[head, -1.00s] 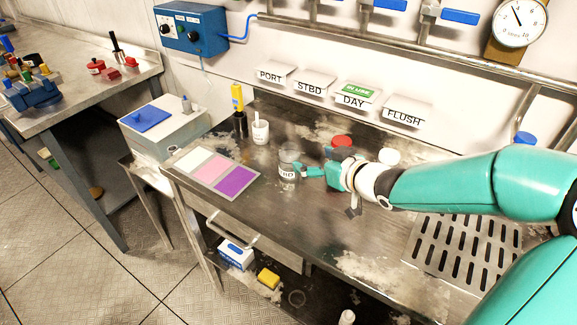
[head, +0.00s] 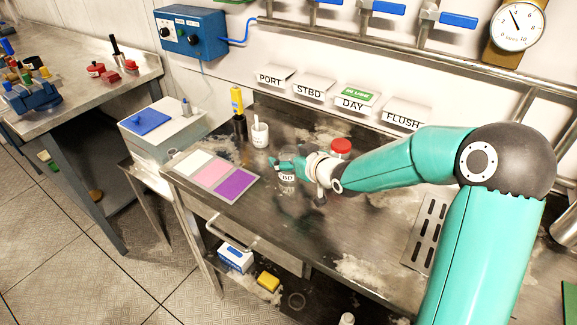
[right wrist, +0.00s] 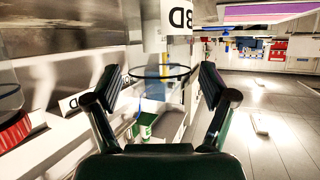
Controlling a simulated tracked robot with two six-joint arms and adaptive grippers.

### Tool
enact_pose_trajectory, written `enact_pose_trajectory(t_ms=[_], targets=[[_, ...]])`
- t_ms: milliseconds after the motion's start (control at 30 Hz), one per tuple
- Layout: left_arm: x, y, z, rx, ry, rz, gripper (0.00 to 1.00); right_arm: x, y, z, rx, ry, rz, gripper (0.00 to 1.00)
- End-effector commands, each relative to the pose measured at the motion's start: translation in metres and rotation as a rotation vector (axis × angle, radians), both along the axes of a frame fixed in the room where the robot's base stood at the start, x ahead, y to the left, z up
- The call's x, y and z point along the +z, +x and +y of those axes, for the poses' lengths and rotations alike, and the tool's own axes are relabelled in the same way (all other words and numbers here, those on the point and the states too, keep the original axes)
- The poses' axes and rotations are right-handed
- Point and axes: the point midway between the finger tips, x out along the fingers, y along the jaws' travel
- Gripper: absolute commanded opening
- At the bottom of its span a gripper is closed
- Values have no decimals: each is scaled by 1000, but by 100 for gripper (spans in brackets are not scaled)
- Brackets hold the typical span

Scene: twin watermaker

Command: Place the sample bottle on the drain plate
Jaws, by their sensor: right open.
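The sample bottle (head: 287,178) is a clear vessel with a white label ending in "BD". It stands upright on the steel bench, partly hidden by my right gripper (head: 281,163). In the right wrist view its round rim (right wrist: 160,73) and label (right wrist: 181,17) appear between my spread fingers (right wrist: 165,85), picture upside down. My right gripper is open around the bottle's upper part; I cannot tell whether a finger touches it. My left gripper is out of view.
A red-capped container (head: 341,146) stands just behind my right wrist. A colour-patch card (head: 213,175) lies to the left. The bench front between card and plate is clear.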

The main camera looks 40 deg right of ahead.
Motion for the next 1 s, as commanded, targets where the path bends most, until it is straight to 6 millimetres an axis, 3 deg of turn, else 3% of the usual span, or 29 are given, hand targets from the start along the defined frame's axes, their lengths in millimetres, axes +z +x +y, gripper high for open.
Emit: enact_pose_trajectory(t_ms=[133, 500, 767, 1000], targets=[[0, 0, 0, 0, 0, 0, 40, 0, 0, 0, 0, 0, 0, 81], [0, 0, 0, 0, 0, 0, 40, 0, -1, 0, 0, 0, 0, 22], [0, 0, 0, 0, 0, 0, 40, 1, -1, 0, 0, 0, 0, 22], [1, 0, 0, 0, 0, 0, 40, 17, 0, 1, 1, -1, -3, 22]])
